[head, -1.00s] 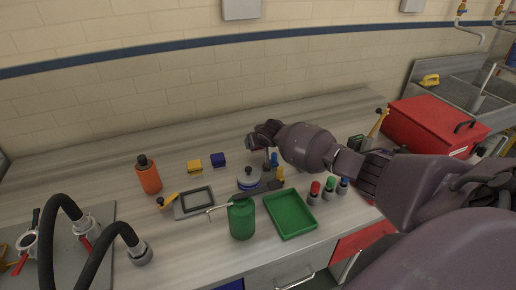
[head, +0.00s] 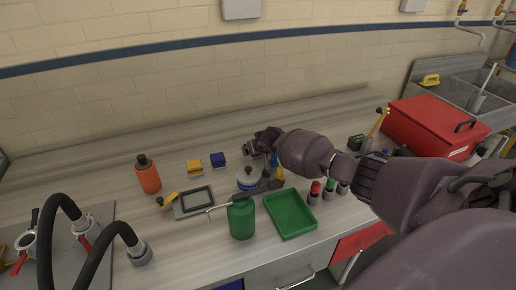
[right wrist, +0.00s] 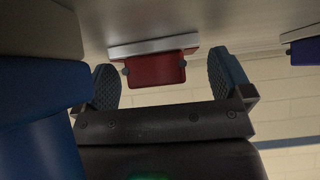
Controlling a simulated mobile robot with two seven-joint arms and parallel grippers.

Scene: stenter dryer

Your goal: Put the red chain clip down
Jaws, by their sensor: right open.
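The red chain clip (right wrist: 155,69) shows in the right wrist view, with its pale plate side against the grey worktop. My right gripper (right wrist: 166,84) is open, one finger on each side of the clip, with a visible gap to both. In the head view my right gripper (head: 262,142) is over the worktop behind the white and blue pot, and the red clip is hidden there. The blue clip (head: 217,161) and yellow clip (head: 194,166) stand to its left. My left gripper is out of view.
A white and blue pot (head: 248,178), a green bottle (head: 241,219) and a green tray (head: 290,214) are in front of the gripper. An orange bottle (head: 148,176) stands left. A red box (head: 430,127) is at the right. The worktop along the wall is clear.

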